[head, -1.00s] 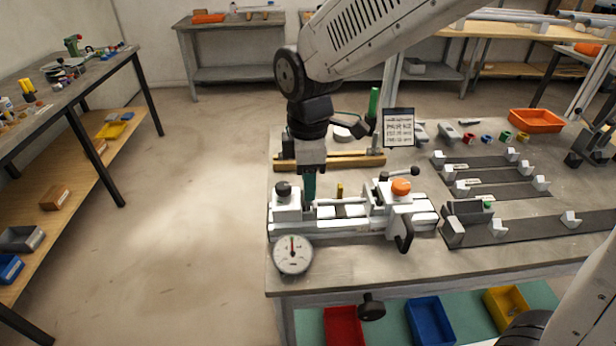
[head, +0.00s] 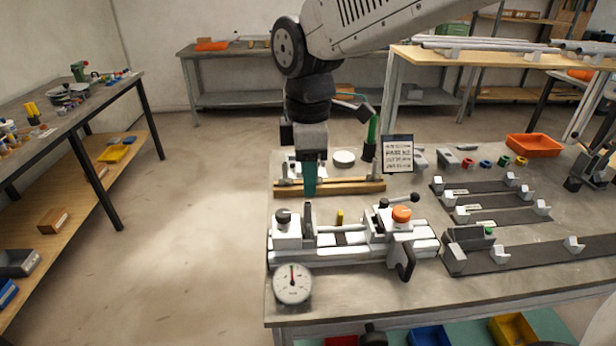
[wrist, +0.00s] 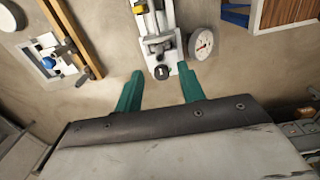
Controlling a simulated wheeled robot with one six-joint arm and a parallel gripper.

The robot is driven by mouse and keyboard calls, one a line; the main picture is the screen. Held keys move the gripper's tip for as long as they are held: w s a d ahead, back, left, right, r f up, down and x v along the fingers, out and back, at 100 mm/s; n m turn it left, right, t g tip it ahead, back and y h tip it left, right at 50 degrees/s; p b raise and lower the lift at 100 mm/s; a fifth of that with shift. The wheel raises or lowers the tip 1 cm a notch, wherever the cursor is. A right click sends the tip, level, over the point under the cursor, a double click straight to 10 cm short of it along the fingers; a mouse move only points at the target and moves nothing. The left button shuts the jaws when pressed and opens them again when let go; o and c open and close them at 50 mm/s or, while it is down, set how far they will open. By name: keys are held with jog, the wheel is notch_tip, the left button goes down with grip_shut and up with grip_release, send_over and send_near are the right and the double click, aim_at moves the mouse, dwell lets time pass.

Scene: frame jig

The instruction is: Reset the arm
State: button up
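My gripper (head: 309,178) hangs fingers down above the bench, over the area behind the left end of the white clamping jig (head: 340,256). In the head view its teal fingers show nearly edge-on. In the wrist view the two fingers of my gripper (wrist: 161,73) stand wide apart with nothing gripped. The jig also shows in the wrist view (wrist: 151,22), its black-knobbed end beyond and between the fingertips. The jig has an orange knob (head: 401,213) and a black handle at its right.
A round dial gauge (head: 292,284) is at the bench's front left. Wooden strips (head: 345,187) lie behind the jig, with a sign (head: 397,154) and green upright (head: 372,132) nearby. Dark fixture strips (head: 520,243) and an orange tray (head: 534,146) are right. Open floor lies left.

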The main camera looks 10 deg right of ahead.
jog(key=shift+m, duration=0.3)
jog(key=shift+s+d+f+m, duration=0.15)
jog(key=shift+s+f+m, duration=0.1)
jog(key=shift+m, duration=0.25)
jog(key=s+d+r+m+t, duration=0.1)
jog(key=s+d+m, duration=1.5)
jog(key=s+d, duration=0.3)
jog(key=shift+d, duration=0.7)
jog(key=shift+c, duration=0.3)
